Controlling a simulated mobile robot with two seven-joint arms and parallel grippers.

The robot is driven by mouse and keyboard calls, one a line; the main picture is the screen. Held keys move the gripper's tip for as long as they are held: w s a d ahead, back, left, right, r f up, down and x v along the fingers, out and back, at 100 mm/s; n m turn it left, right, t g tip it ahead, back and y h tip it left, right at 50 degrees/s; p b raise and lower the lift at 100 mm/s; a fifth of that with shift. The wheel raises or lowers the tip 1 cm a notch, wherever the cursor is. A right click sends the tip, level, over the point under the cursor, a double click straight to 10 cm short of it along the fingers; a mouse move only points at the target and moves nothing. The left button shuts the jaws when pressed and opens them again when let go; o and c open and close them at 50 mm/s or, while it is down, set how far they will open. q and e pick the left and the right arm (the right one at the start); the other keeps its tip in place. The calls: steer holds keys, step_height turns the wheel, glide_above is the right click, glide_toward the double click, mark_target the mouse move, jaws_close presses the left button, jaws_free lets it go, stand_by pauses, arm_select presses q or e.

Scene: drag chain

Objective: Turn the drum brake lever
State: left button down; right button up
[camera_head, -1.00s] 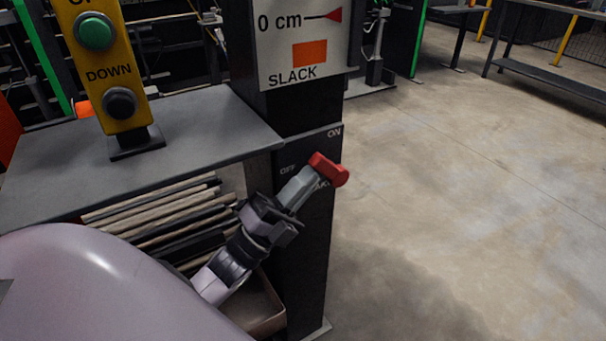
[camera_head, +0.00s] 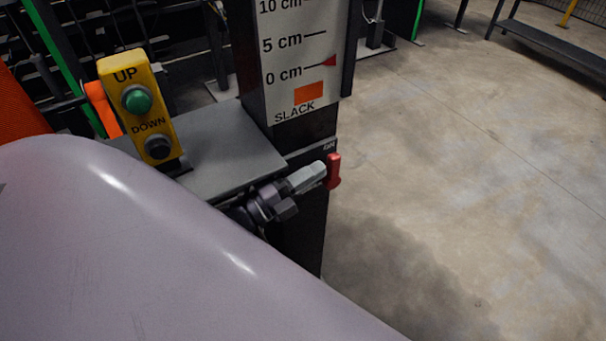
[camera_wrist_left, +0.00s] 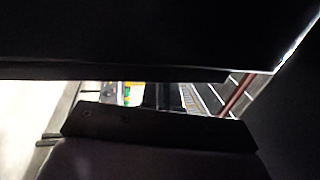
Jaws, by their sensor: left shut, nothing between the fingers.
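The red brake lever (camera_head: 334,172) stands upright on the side of the dark post (camera_head: 305,240), just below the ON label. My left gripper (camera_head: 318,174) is shut with nothing between its fingers. Its fingertips are right beside the lever's left side in the head view; whether they touch it I cannot tell. The OFF label is hidden behind the gripper. My right gripper is not in view.
A yellow control box (camera_head: 140,110) with UP and DOWN buttons stands on the grey shelf (camera_head: 225,150) left of the post. A slack scale (camera_head: 295,60) with a red pointer near 0 cm is above the lever. Open floor (camera_head: 450,200) lies to the right.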

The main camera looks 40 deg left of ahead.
arm_select(q)
steer(key=shift+w+d+r+p, duration=0.15)
steer(key=shift+w+r+p, duration=0.2)
steer(key=shift+r+p, duration=0.1)
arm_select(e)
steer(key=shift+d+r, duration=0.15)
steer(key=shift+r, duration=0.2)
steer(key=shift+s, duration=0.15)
